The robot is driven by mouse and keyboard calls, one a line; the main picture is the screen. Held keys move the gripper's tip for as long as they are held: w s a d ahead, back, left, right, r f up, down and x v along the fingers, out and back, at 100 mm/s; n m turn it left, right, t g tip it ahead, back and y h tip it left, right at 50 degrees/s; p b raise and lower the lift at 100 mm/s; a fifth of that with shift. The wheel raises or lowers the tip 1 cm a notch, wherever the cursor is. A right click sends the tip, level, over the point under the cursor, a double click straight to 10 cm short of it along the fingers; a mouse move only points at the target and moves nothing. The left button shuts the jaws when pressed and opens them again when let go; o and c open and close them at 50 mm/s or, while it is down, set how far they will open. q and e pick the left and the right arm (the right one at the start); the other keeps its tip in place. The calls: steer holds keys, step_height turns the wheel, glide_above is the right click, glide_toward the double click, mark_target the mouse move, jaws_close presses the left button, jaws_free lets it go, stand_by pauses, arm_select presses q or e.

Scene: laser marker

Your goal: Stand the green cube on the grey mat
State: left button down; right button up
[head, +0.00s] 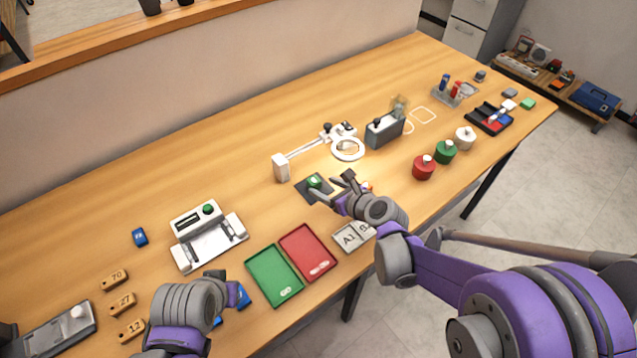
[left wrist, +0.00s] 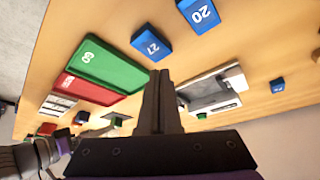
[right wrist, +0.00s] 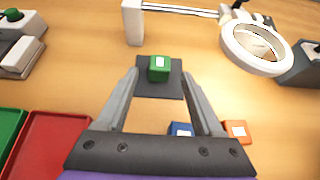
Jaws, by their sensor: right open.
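The green cube (right wrist: 159,69) stands on the grey mat (right wrist: 158,91), towards its far edge, with a pale label on its top. Both also show in the head view, the cube (head: 314,181) on the dark mat (head: 304,189). My right gripper (right wrist: 162,76) is open, with a fingertip to either side of the mat and nothing held. The cube lies between the fingers in the picture, with clear gaps to both; no contact shows. My left gripper (left wrist: 159,98) is shut and empty, off to the left over the table's front.
A blue cube (right wrist: 181,129) and an orange cube (right wrist: 236,131) lie nearer, by my right gripper. A ring magnifier (head: 348,149) stands behind the mat. Green (head: 273,275) and red (head: 307,252) trays lie front left. Red, green and white round pieces stand to the right.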

steer(key=v, duration=0.7)
steer(key=shift+s+d+r, duration=0.15)
steer(key=shift+s, duration=0.1)
steer(key=shift+s+n, duration=0.4)
steer(key=shift+n, duration=0.2)
steer(key=s+d+n+g+h, duration=0.1)
steer(key=s+n, duration=0.2)
steer(key=n, duration=0.1)
steer(key=s+d+n+h, duration=0.1)
steer(key=s+n, duration=0.2)
steer(key=n, duration=0.2)
steer(key=s+d+n+g+h, duration=0.1)
steer(key=s+n, duration=0.2)
steer(key=n, duration=0.1)
steer(key=shift+s+d+f+n+g, duration=0.3)
steer(key=shift+s, duration=0.05)
steer(key=s+d+f+n+g+h, duration=0.1)
steer(key=s+d+n+h, duration=0.3)
steer(key=n, duration=1)
steer(key=s+d, duration=0.3)
steer(key=s, duration=0.2)
steer(key=shift+s+f+g, duration=0.2)
steer(key=shift+s+g, duration=0.2)
